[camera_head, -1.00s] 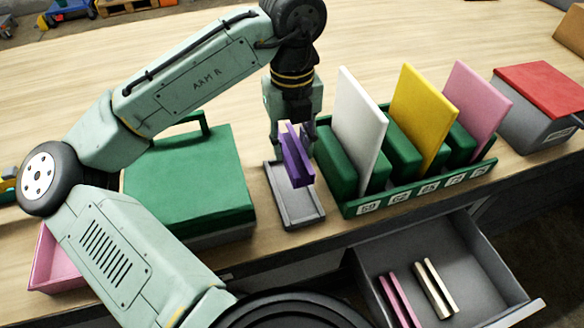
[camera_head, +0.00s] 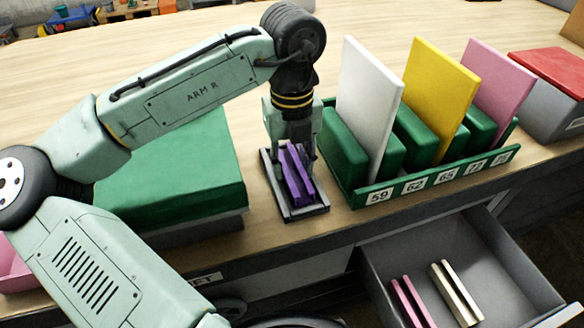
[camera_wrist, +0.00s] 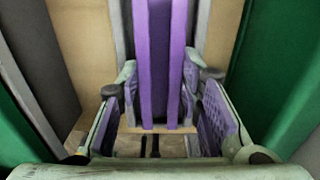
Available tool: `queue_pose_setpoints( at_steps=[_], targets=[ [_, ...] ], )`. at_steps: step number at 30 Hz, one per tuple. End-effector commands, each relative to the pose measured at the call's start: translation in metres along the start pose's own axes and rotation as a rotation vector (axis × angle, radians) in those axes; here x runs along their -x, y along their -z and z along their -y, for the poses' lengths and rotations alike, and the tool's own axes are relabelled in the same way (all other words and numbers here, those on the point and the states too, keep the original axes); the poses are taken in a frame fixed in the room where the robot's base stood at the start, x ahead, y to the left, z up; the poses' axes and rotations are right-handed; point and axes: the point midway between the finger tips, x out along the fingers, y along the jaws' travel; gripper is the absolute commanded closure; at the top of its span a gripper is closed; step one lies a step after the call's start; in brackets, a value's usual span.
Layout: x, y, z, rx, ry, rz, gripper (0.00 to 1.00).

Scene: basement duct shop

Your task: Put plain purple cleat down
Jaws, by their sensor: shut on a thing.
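The plain purple cleat (camera_head: 296,176) is a channel-shaped strip with two raised ribs. It also shows upright in the middle of the wrist view (camera_wrist: 158,60). My gripper (camera_head: 291,148) points down and is shut on the cleat, with a finger at each side in the wrist view (camera_wrist: 163,105). The cleat is in or just over the small grey tray (camera_head: 306,213), lined up along its length. I cannot tell whether the cleat touches the tray floor.
A green box (camera_head: 180,180) stands left of the tray. To the right, a green numbered rack (camera_head: 425,182) holds white, yellow and pink panels. A grey box with a red lid (camera_head: 550,95) is far right. The open drawer (camera_head: 500,262) holds pink and cream cleats.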

Motion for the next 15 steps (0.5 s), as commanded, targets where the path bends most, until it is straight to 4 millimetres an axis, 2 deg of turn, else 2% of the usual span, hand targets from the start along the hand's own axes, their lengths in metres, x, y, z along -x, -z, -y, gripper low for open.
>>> queue_pose_setpoints(
  at_steps=[8,9,15],
  targets=[
    [-0.0015,0.0,0.0,0.0,0.0,0.0,0.95],
    [-0.002,-0.0001,-0.0002,0.0,-0.001,0.001,0.67],
    [-0.0015,-0.0002,-0.0002,0.0,-0.001,0.001,0.53]
  ],
)
